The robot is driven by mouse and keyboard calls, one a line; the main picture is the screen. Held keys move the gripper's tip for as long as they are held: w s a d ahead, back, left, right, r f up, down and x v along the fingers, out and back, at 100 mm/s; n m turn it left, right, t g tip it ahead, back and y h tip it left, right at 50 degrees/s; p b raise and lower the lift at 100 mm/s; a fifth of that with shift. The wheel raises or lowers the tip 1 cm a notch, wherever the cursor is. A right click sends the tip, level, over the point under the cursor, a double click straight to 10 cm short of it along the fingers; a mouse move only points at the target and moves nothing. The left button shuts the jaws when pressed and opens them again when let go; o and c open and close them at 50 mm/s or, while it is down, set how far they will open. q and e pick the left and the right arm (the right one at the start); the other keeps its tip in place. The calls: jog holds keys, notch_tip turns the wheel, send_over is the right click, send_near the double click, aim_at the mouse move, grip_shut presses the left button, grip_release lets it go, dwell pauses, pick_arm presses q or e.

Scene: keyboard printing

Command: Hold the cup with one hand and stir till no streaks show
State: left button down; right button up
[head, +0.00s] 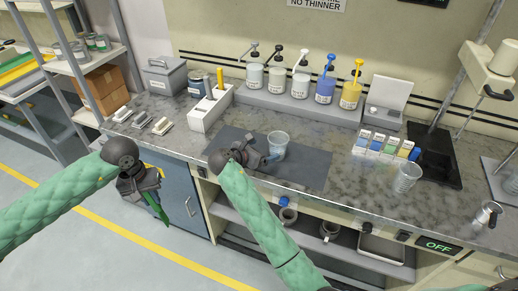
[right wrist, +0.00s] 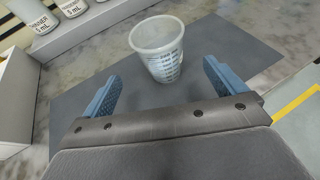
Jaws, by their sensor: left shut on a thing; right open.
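A translucent measuring cup (head: 278,143) stands upright on the dark mat (head: 312,172) on the counter. It also shows in the right wrist view (right wrist: 158,52), with printed markings and pale bluish contents; streaks are too small to tell. My right gripper (head: 262,158) is open, its blue fingers apart (right wrist: 161,75). The cup is just beyond the fingertips, in line with the gap, and nothing is gripped. My left gripper (head: 147,190) is shut on a thin green tool (head: 159,212), hanging low in front of the counter's edge. Part of the tool is hidden.
Several pump bottles (head: 300,82) stand on a raised shelf behind the mat. A white tool holder (head: 210,107) is at the mat's left. A second clear cup (head: 407,177), small colour-labelled boxes (head: 385,146) and a black scale-like device (head: 434,155) are at the right.

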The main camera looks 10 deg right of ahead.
aim_at(271, 147)
pick_arm(q)
jog(key=shift+w+d+r+p, duration=0.1)
jog(key=shift+d+r+p, duration=0.05)
jog(key=shift+r+p, duration=0.35)
jog(key=shift+w+d+r+p, duration=0.1)
jog(key=shift+d+r+p, duration=0.05)
jog(key=shift+r+p, duration=0.35)
pick_arm(e)
jog(key=x, duration=0.6)
jog(key=shift+d, duration=0.2)
pick_arm(q)
jog(key=shift+s+a+r, duration=0.15)
jog(key=shift+r, duration=0.25)
pick_arm(e)
jog(key=shift+x, duration=0.85)
pick_arm(q)
jog(key=shift+r+p, duration=0.15)
jog(key=shift+p, duration=0.25)
pick_arm(e)
jog(key=shift+x, duration=0.85)
jog(key=shift+a+f, duration=0.1)
jog(key=shift+f, duration=0.05)
jog(key=c, duration=1.5)
